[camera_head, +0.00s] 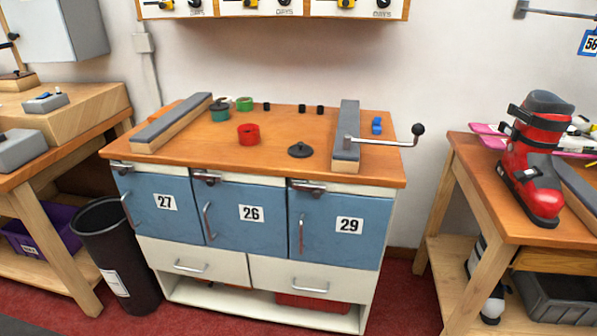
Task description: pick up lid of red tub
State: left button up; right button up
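A small red tub (248,135) stands on the wooden top of the middle bench, left of centre. Its top appears open, with no lid on it. A dark round lid (300,150) with a small raised knob lies flat on the bench top to the right of the red tub, nearer the front edge and apart from it. Whether this lid belongs to the red tub cannot be told from its look. Neither of my grippers is in view.
A teal tub (220,113) and a green tub (244,104) stand behind the red tub. Grey-topped blocks (172,122) and (346,130) flank the bench top (210,152); a crank handle (390,142) juts out right. Several small black pieces stand at the back. The front middle is clear.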

aim_at(300, 150)
jog(key=z, duration=0.35)
jog(key=k, duration=0.35)
jog(key=u, duration=1.4)
jog(key=i, duration=1)
jog(key=z, duration=0.1)
